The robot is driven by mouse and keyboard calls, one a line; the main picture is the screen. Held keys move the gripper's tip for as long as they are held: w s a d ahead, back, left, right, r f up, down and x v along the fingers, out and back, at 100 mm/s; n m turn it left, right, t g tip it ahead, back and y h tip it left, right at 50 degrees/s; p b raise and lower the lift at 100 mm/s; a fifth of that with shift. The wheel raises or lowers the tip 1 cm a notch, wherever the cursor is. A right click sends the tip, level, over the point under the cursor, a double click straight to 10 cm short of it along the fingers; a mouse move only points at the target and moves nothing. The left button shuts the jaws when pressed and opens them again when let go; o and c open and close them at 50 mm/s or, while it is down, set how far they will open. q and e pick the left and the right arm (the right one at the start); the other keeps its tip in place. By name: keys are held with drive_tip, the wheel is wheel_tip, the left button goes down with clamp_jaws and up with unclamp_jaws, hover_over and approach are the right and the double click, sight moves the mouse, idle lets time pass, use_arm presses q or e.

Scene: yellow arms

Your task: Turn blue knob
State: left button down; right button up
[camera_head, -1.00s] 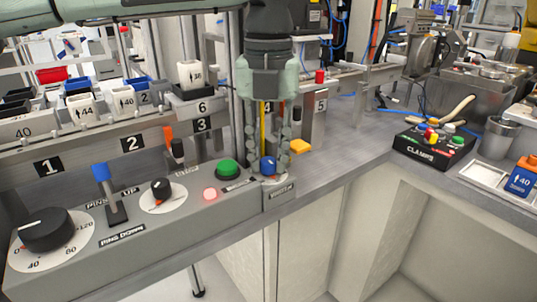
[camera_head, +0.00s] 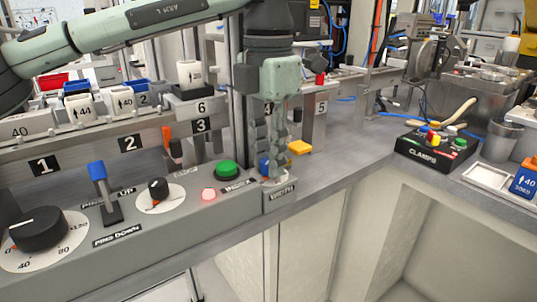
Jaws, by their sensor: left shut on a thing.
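The blue knob (camera_head: 264,167) sits at the right end of the grey control panel (camera_head: 205,212), just right of the green button. My left gripper (camera_head: 272,172) points straight down over it and is shut on it. The fingers hide most of the knob, and only a blue part shows at their left side. My left arm comes in from the upper left. My right gripper is not in view.
A yellow block (camera_head: 300,147) lies right of the gripper. A clamps box (camera_head: 436,145) stands further right.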

sight(268, 161)
use_arm(q)
drive_tip(key=shift+m, duration=0.5)
drive_tip(key=c, duration=1.6)
unclamp_jaws()
wheel_tip(268, 161, up, 12)
drive_tip(key=shift+r, duration=0.1)
